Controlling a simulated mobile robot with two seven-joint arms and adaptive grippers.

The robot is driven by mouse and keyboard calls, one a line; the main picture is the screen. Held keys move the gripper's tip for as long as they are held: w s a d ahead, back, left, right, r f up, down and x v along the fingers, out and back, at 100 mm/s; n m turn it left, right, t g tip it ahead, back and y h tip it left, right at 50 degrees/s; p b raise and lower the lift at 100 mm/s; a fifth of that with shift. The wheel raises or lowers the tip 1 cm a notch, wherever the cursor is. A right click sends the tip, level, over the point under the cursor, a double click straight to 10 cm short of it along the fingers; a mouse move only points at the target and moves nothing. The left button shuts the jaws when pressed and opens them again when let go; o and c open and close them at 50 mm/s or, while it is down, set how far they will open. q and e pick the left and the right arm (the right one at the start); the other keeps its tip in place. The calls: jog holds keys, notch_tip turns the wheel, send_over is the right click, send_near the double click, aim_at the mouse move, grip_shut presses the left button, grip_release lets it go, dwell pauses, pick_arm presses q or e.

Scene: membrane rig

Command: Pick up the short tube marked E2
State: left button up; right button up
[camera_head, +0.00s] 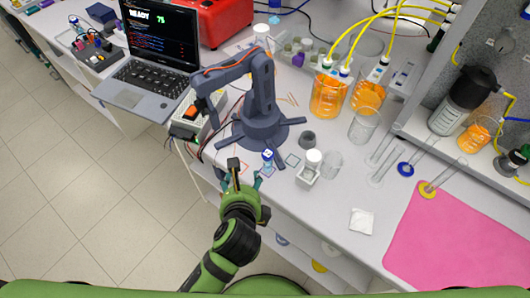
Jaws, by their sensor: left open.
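No E2 mark is readable at this size, so I cannot tell for sure which tube bears it. A small blue-capped tube (268,158) stands upright near the front edge of the bench, by square outlines drawn on the top. My left gripper (245,177) is open and empty at the bench's front edge, just left of and below this tube, apart from it in the picture. Clear glass tubes lie farther right, one with a blue ring (404,169) and one with a yellow ring (427,188). My right gripper is not in view.
A grey-blue desktop robot arm (260,95) stands close behind the tube. A white-capped bottle in a holder (308,174), a clear beaker (331,163) and a dark grey cup (308,139) stand to its right. A laptop (158,50), orange-filled beakers (327,97) and a pink mat (460,235) lie farther off.

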aim_at(265, 163)
pick_arm(q)
jog(key=d+m, duration=0.1)
jog(key=m, duration=0.1)
jog(key=d+r+m+t, duration=0.1)
jog(key=d+m, duration=0.1)
jog(key=w+d+m, duration=0.1)
jog(key=m, duration=0.1)
jog(key=shift+d+r+t+h, duration=0.15)
jog(key=shift+d+t+h, duration=0.15)
jog(key=shift+t+h, duration=0.1)
jog(key=shift+w+d+r+m, duration=0.1)
jog(key=shift+w+d+m, duration=0.2)
jog(key=shift+m, duration=0.4)
jog(key=shift+w+d, duration=0.1)
jog(key=shift+w, duration=0.2)
jog(key=p+x, duration=0.1)
jog(key=x, duration=0.4)
jog(key=shift+w+r+p, duration=0.1)
jog(key=shift+w+p, duration=0.15)
jog(key=shift+p, duration=0.1)
jog(key=shift+w+f, duration=0.35)
jog(key=shift+w, duration=0.1)
jog(key=c, duration=1)
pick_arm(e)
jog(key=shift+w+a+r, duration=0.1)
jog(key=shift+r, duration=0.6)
